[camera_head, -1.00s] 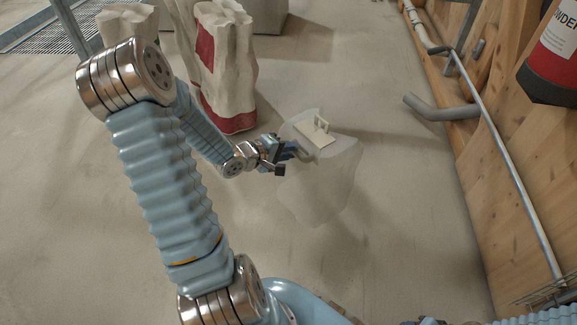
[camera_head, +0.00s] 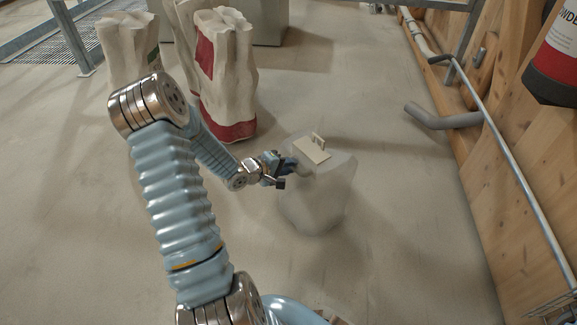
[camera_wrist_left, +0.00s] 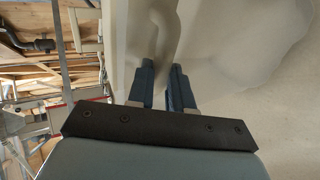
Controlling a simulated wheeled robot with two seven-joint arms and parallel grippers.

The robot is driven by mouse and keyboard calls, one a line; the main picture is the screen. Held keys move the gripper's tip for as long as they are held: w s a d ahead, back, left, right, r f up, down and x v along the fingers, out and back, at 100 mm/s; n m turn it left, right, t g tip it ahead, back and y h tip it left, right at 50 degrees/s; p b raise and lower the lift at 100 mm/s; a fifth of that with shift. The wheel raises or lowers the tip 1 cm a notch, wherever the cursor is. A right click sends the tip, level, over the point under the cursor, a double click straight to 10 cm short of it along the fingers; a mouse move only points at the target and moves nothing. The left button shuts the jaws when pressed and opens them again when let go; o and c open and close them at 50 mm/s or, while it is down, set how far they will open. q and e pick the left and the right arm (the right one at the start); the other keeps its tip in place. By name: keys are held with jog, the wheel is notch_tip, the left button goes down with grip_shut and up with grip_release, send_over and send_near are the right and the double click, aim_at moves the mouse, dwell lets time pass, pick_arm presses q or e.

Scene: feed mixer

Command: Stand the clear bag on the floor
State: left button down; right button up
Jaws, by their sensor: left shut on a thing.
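The clear bag (camera_head: 322,200) is a translucent, pale sack in the middle of the head view. It looks upright, with its base at or very near the floor; I cannot tell whether it touches. A beige plate with a small handle (camera_head: 313,150) shows at its top. My left gripper (camera_head: 292,166) is at the bag's upper left side, shut on the bag. In the left wrist view, the two dark blue fingers (camera_wrist_left: 161,84) pinch a fold of translucent film, and the bag (camera_wrist_left: 215,45) spreads to the right. My right gripper is out of view.
White and red sacks (camera_head: 226,75) stand on the floor behind my left arm. A wooden wall (camera_head: 530,170) with a metal rail and a grey pipe (camera_head: 445,122) runs along the right. Floor (camera_head: 400,220) right of the bag is clear.

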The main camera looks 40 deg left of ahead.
pick_arm(q)
jog(key=c, duration=1)
grip_release()
jog(key=p+v, duration=0.4)
jog(key=v, duration=0.8)
jog(key=w+d+f+m+g+h, duration=0.1)
jog(key=w+d+f+m+g, duration=0.15)
jog(key=d+f, duration=0.4)
jog(key=w+d+f+m+g, duration=0.2)
jog(key=d+f+m, duration=0.15)
jog(key=d, duration=0.65)
jog(key=s+d+f+m+g, duration=0.2)
jog(key=s+d, duration=0.2)
jog(key=d, duration=0.1)
jog(key=s+d+f+m+g, duration=0.2)
jog(key=s+d+m, duration=0.1)
jog(key=d, duration=0.3)
jog(key=s+d+f+m+g, duration=0.2)
jog(key=s+d+f+g, duration=0.1)
jog(key=s+d, duration=0.1)
jog(key=shift+s+d+f+m, duration=0.1)
jog(key=shift+s+d+m, duration=0.25)
jog(key=shift+d, duration=0.45)
